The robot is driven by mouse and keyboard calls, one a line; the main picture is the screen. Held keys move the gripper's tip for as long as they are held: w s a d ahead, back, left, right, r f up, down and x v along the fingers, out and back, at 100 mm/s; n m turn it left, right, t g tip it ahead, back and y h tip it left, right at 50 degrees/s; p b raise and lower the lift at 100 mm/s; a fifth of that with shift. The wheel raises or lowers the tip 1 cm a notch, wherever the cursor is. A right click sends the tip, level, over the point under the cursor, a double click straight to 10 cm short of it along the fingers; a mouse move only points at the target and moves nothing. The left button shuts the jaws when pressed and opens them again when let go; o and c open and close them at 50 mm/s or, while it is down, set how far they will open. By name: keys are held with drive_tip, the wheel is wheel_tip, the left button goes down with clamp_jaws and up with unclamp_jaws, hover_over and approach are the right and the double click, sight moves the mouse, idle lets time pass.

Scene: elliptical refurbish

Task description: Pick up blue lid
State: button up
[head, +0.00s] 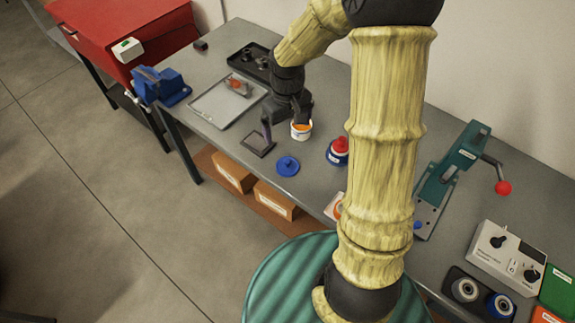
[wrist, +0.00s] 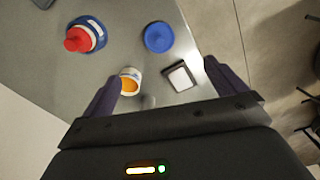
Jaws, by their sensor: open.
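The blue lid (head: 288,166) is a round disc with a small knob, lying on the grey workbench near its front edge. It also shows in the wrist view (wrist: 158,37), beyond my fingertips. My gripper (head: 283,122) is open and empty, above the bench and behind the lid in the head view. In the wrist view its two dark fingers (wrist: 162,80) are spread wide. Between them a white cup with orange contents (wrist: 129,82) and a small dark stand with a pale top (wrist: 180,76) are seen below. The cup also shows in the head view (head: 301,131).
A blue and white container with a red top (head: 338,150) stands right of the lid. A grey tray (head: 213,121), a black tray (head: 234,66) and a blue vise (head: 160,84) are to the left. A teal press (head: 452,175) is at right. Bare bench surrounds the lid.

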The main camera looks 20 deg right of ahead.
drive_tip(key=shift+w+f, duration=0.25)
drive_tip(key=shift+w, duration=0.45)
drive_tip(key=p, duration=0.2)
hover_over(287, 161)
wheel_tip(287, 161, down, 12)
drive_tip(key=shift+f, duration=0.15)
drive_tip(key=shift+w+f+p, duration=0.1)
drive_tip(key=shift+f+p, duration=0.7)
drive_tip(key=shift+f, duration=1.8)
